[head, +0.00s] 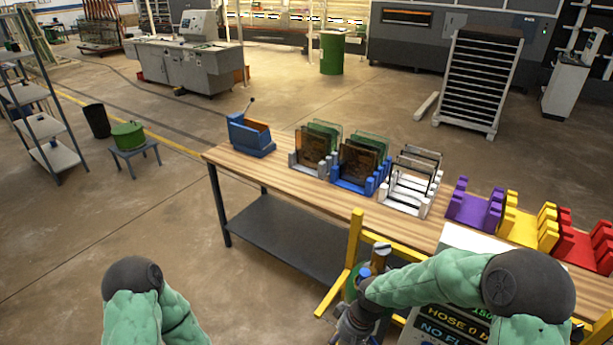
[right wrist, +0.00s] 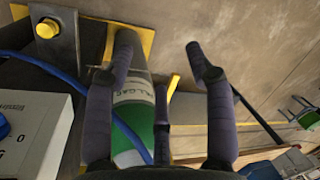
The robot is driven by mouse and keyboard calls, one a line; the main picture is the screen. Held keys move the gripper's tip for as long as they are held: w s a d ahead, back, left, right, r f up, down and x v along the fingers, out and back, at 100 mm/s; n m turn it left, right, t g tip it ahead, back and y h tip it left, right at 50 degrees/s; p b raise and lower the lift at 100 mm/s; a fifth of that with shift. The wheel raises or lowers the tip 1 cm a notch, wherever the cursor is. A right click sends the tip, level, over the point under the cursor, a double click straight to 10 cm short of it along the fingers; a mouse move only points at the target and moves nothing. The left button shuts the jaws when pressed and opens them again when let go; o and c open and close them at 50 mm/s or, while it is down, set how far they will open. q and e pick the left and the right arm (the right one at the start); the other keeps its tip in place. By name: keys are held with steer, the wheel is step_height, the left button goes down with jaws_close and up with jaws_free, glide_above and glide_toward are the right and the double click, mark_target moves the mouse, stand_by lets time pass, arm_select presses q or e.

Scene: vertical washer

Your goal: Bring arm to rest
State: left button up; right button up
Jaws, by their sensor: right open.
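My right arm (head: 435,283) comes in from the right in the head view and reaches to the middle, beside a yellow frame. My right gripper (right wrist: 157,72) is open in the right wrist view, its dark fingers spread apart. Nothing is held between the fingers. A green cylinder with a pale label (right wrist: 134,100) shows behind the left finger; I cannot tell whether they touch. My left arm (head: 140,305) shows only as a folded part at the bottom left of the head view. My left gripper is out of view.
A yellow frame (head: 355,240) and a control box with a display (head: 465,318) stand close to my right arm. The wooden table (head: 285,185) carries blue, white, purple, yellow and red racks. A blue hose (right wrist: 45,66) crosses the wrist view.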

steer(key=s+f+m+b, duration=0.1)
steer(key=s+f, duration=0.3)
steer(key=f, duration=0.4)
steer(key=s+f+m+y+b, duration=0.1)
steer(key=s+f+b, duration=0.3)
steer(key=f, duration=0.5)
steer(key=s+f+m+b, duration=0.3)
steer(key=s+f, duration=0.2)
steer(key=f, duration=0.4)
steer(key=shift+s+f+t, duration=0.15)
steer(key=shift+s+t, duration=0.25)
stand_by(0.5)
